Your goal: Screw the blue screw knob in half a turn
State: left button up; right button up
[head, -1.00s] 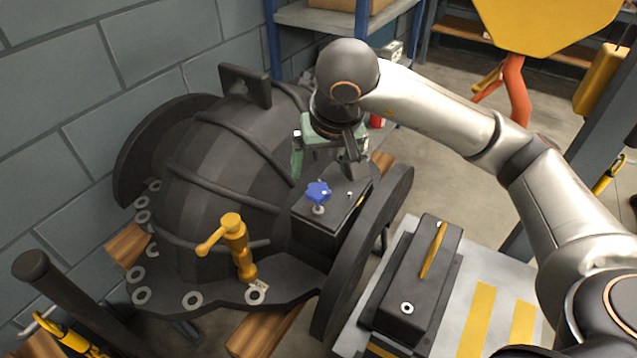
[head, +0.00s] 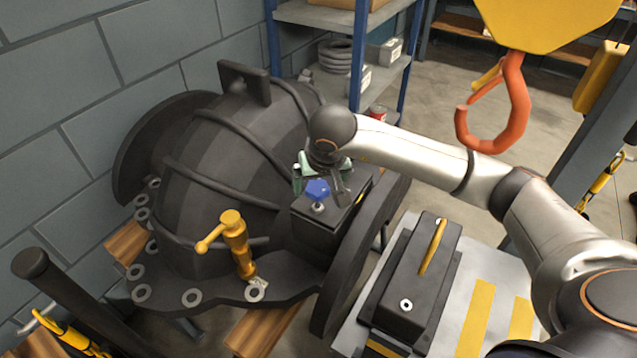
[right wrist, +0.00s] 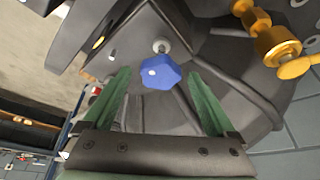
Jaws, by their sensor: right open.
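The blue screw knob (head: 317,190) stands on a short light stem on top of the dark block (head: 318,228) at the side of the casing (head: 215,155). In the right wrist view the knob (right wrist: 159,75) lies between and just beyond the two green fingers (right wrist: 158,90). The fingers are apart, with gaps on both sides of the knob, and do not visibly touch it. My left gripper is not in view.
A yellow valve (head: 236,245) stands left of the knob on the casing flange. A dark box with a yellow handle (head: 432,250) sits on a bench at the right. An orange hook (head: 500,115) hangs at upper right. A grey brick wall (head: 60,150) is behind.

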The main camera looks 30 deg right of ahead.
jog(key=shift+c, duration=0.3)
jog(key=c, duration=1.3)
jog(key=shift+m, duration=0.4)
